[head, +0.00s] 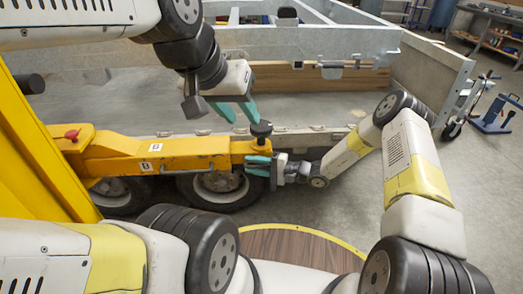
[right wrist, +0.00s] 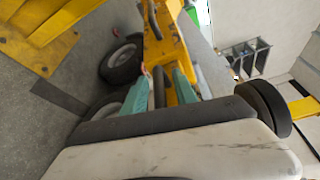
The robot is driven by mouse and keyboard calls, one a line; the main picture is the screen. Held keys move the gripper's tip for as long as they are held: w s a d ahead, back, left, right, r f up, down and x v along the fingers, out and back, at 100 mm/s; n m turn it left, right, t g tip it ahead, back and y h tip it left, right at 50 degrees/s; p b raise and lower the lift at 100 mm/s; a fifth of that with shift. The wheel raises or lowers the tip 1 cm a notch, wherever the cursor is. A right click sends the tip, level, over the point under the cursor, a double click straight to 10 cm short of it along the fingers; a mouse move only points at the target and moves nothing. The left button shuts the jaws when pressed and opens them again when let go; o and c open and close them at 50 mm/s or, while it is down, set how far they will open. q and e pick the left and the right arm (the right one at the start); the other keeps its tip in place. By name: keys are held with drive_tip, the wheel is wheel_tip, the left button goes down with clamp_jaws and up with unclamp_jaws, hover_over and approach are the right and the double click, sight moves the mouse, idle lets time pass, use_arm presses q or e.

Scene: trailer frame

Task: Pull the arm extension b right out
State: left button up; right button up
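The yellow lift arm (head: 150,152), marked with "B" labels, runs left to right in front of the trailer. Its narrower right end, the arm extension (head: 237,148), carries a round black pad (head: 261,129) on top. My right gripper (head: 258,166) is at the extension's right end, low beside it. In the right wrist view its teal fingers (right wrist: 160,80) stand apart, with yellow and dark parts seen between them. Whether they touch the extension is hidden. My left gripper (head: 236,110) is open and empty above the extension, just up and left of the pad.
The grey trailer frame (head: 310,42) lies behind the lift arm, with wheels (head: 218,188) below it. A yellow lift post (head: 38,150) stands at the left. A blue trolley jack (head: 493,118) is at far right.

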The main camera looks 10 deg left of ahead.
clamp_jaws()
